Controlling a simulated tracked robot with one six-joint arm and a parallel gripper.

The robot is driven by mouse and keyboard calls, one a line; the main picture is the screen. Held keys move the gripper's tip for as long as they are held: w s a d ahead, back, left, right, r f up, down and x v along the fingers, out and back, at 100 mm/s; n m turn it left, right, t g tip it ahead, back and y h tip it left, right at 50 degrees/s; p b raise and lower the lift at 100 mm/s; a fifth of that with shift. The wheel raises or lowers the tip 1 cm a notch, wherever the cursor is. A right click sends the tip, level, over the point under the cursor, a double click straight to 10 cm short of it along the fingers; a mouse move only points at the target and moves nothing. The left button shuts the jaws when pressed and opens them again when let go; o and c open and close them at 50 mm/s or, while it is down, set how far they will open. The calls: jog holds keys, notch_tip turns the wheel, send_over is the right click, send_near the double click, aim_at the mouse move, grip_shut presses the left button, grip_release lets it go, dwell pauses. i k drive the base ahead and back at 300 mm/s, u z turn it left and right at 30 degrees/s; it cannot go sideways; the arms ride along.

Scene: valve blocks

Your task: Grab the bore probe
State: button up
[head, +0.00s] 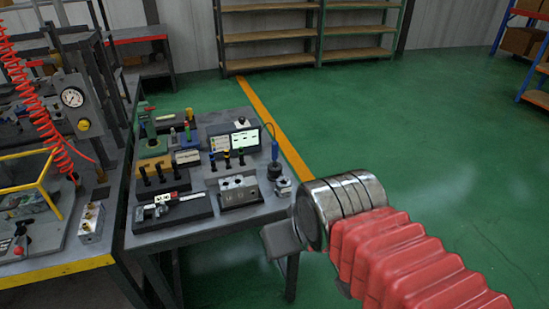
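A slim blue-handled tool, which looks like the bore probe (275,151), stands upright at the right side of the grey bench. Its lower end is at a dark round stand (274,171), and a thin cable loops from its top toward a display unit. My arm, with red bellows and a metal cylinder, reaches in from the lower right. The cylinder is in front of the bench's right edge, to the lower right of the probe in the picture. I cannot make out my gripper or its fingers. The probe stands free with nothing gripping it.
The grey bench (155,240) carries a display unit (232,140), a metal valve block (239,191), a caliper tray (173,209), racks of dark-handled tools and a small metal block (283,187). A yellow-edged bench (60,272) stands at left. Green floor at right is clear.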

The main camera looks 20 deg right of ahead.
aim_at(274, 144)
jog(key=k, duration=0.6)
jog(key=u, duration=0.7)
jog(key=i, duration=1.75)
jog(key=z, duration=0.5)
